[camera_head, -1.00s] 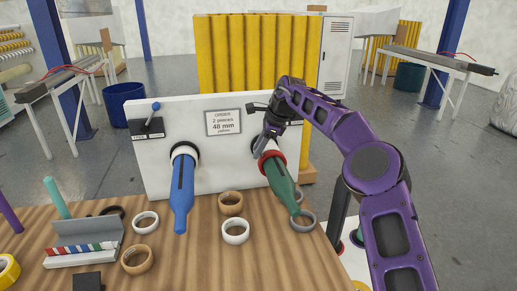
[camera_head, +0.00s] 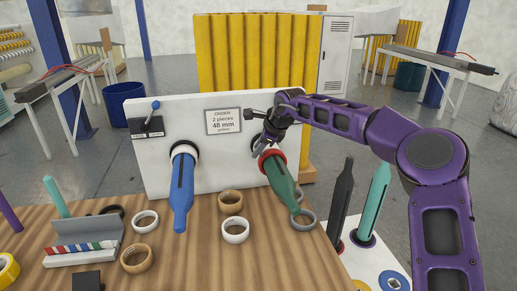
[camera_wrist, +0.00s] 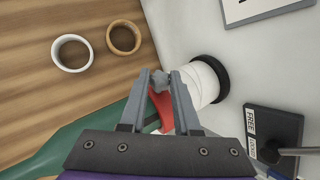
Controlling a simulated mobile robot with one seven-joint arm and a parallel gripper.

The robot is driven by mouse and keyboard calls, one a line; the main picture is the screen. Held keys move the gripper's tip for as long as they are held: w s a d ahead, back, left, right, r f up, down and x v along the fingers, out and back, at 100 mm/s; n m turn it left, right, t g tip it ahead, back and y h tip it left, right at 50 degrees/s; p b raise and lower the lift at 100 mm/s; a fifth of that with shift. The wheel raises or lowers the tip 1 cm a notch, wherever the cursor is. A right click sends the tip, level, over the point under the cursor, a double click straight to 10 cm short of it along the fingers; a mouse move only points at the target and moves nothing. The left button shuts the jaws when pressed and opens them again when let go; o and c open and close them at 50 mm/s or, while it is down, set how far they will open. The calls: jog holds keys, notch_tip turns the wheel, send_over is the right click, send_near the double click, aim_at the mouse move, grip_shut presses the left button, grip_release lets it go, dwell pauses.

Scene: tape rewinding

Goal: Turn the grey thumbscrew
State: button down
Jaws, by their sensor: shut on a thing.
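A grey thumbscrew (camera_wrist: 160,80) sits between the fingertips of my gripper (camera_wrist: 160,78) in the wrist view. My gripper is shut on it, beside the red collar (camera_wrist: 160,105) of the green spindle (camera_wrist: 75,140). In the head view my gripper (camera_head: 264,143) is at the base of the green spindle (camera_head: 282,185), by its red collar (camera_head: 271,157). The thumbscrew cannot be made out there. A white hub (camera_wrist: 204,82) with a black ring lies just right of the fingers in the wrist view.
A white panel (camera_head: 150,178) stands behind the spindles. A blue spindle (camera_head: 181,195) sticks out to the left. A panel marked FREE (camera_wrist: 270,135), with a lever, is near my gripper. Tape rings, including a white one (camera_head: 235,230), lie on the wooden table (camera_head: 195,265).

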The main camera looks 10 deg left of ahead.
jog(key=m+t+h+b, duration=0.3)
jog(key=m+t, duration=0.1)
jog(key=m, duration=0.1)
jog(key=a+f+m+t+h+b, duration=0.1)
jog(key=m+t+h+b, duration=0.3)
jog(key=m+t, duration=0.1)
jog(key=s+m+t+h+b, duration=0.1)
jog(key=m+t+h+b, duration=0.3)
jog(key=m+t, duration=0.1)
jog(key=shift+a+f+m, duration=0.15)
jog(key=shift+f+m, duration=0.25)
dwell(0.4)
jog(key=shift+h, duration=0.5)
jog(key=c, duration=0.6)
grip_release()
jog(key=shift+r, duration=0.15)
notch_tip(320, 180, up, 10)
jog(key=shift+f+p, duration=0.1)
jog(key=shift+p, duration=0.4)
